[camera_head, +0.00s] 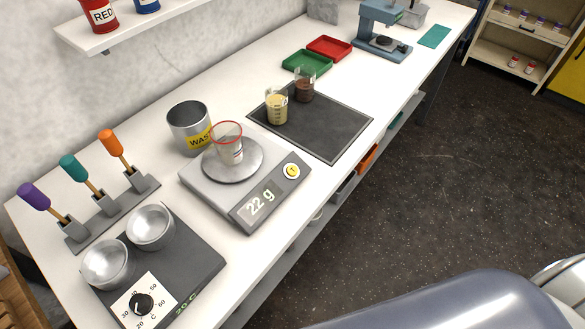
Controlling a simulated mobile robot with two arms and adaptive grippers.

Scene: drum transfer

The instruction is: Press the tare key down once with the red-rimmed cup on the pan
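The red-rimmed cup (229,146) stands upright on the round pan (243,168) of the grey scale (221,195). The cup is clear, and what is in it is hard to make out. The scale's display (260,202) reads 22 g. A round yellow key (291,171) sits on the scale's front face, right of the display; I take it as the tare key, though its mark is too small to read. Nothing touches the key. Neither of my grippers is in view.
A metal waste bin (187,122) stands close behind the scale. Two beakers, one with yellow content (277,108) and one with brown (304,88), stand on a dark mat (330,127). A heater with two metal bowls (150,226) is at front left, near three coloured-handled tools (75,168).

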